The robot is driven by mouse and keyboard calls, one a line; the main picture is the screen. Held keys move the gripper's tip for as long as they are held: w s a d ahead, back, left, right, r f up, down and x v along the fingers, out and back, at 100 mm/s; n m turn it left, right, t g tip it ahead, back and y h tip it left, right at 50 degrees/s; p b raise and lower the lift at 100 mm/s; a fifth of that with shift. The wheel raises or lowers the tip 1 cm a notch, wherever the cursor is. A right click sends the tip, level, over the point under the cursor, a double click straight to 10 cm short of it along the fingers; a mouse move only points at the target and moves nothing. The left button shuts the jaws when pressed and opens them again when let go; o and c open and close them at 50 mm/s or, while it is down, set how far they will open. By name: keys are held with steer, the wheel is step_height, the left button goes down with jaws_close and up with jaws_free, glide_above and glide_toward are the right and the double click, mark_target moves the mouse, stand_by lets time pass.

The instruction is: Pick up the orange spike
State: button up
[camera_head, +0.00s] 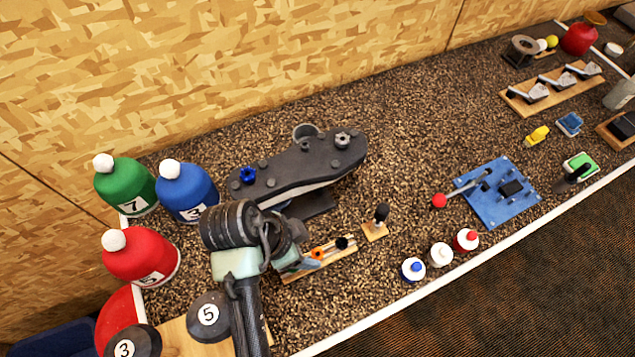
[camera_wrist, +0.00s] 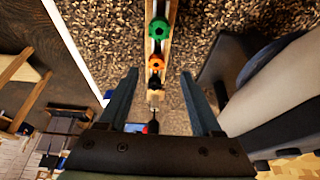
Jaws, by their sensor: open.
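The orange spike (camera_head: 317,253) sits on a narrow wooden rack (camera_head: 345,253) beside a black spike (camera_head: 341,243). In the wrist view the orange spike (camera_wrist: 156,63) lies between a green spike (camera_wrist: 158,28) and the black spike (camera_wrist: 154,82) in one row. My gripper (camera_wrist: 159,72) is open and empty, its two fingers on either side of the row, with the orange spike near the line between the fingertips. Whether the fingers touch anything cannot be told. In the head view my gripper and arm hide the left part of the rack.
An upturned dark shoe sole (camera_head: 300,165) with a blue spike (camera_head: 247,175) and a grey spike (camera_head: 342,139) stands behind the rack. A small black-handled tool (camera_head: 381,213) stands right of it. Green (camera_head: 124,185), blue (camera_head: 186,190) and red (camera_head: 140,257) headcovers crowd the left.

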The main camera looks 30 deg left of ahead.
mark_target(319, 255)
steer(key=shift+d+p+x, duration=0.15)
steer(key=shift+p+x, duration=0.1)
steer(key=shift+x, duration=0.9)
steer(key=shift+d+p+x, duration=0.1)
steer(key=shift+p+x, duration=0.15)
steer(key=shift+x, duration=0.9)
steer(key=shift+s, duration=0.15)
jaws_close()
